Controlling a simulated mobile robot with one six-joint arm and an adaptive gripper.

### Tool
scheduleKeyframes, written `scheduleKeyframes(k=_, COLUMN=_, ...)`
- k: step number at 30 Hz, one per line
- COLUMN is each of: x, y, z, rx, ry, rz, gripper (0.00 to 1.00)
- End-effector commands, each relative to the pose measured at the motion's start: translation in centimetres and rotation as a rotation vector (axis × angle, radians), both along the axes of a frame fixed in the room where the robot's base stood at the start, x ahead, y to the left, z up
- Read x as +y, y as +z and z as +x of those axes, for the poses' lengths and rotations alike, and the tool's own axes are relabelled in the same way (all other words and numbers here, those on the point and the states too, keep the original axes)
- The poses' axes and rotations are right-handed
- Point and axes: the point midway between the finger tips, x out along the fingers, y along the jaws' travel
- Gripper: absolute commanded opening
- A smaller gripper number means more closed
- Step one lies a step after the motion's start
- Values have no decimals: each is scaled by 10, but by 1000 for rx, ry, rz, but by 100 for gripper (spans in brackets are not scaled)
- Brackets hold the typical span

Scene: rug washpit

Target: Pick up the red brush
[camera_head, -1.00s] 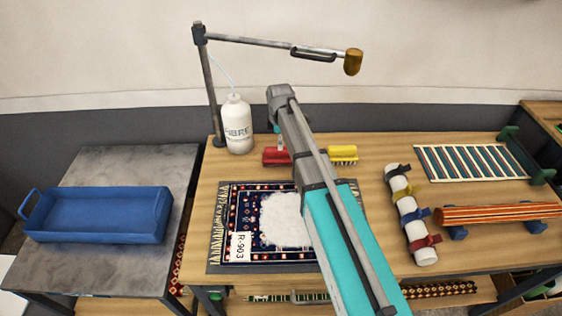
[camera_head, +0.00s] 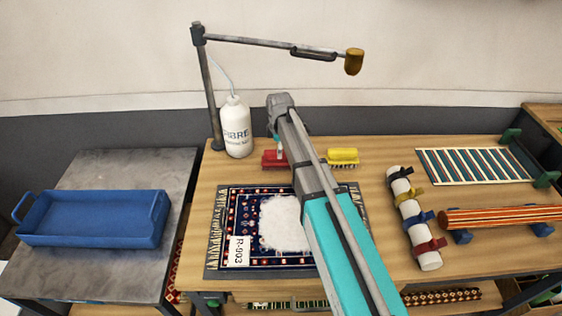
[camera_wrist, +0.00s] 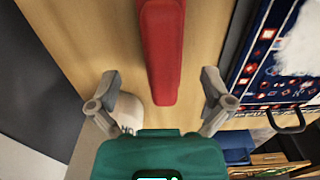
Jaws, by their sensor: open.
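The red brush (camera_head: 271,160) lies on the wooden table behind the small rug, left of a yellow brush. My arm hides its right part in the head view. In the wrist view the red brush (camera_wrist: 162,50) runs lengthwise from the top edge down between the fingers. My gripper (camera_wrist: 161,86) is open, with one finger on each side of the brush's near end and visible gaps to both. Nothing is held. The height of the fingertips over the brush is hard to tell.
A white bottle (camera_head: 237,128) stands left of the red brush, by a lamp-like post (camera_head: 208,90). The yellow brush (camera_head: 342,157) is to the right. The rug (camera_head: 233,209) with white foam lies in front. A blue tray (camera_head: 92,236) sits on the left side table.

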Motion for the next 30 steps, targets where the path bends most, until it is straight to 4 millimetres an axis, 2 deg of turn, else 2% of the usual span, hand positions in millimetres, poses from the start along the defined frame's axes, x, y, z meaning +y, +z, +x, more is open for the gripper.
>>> scheduleKeyframes(k=15, x=2, y=-41, z=-3, rx=1, ry=0, rz=0, gripper=100)
scheduleKeyframes(k=30, x=1, y=-47, z=-3, rx=1, ry=0, rz=0, gripper=100)
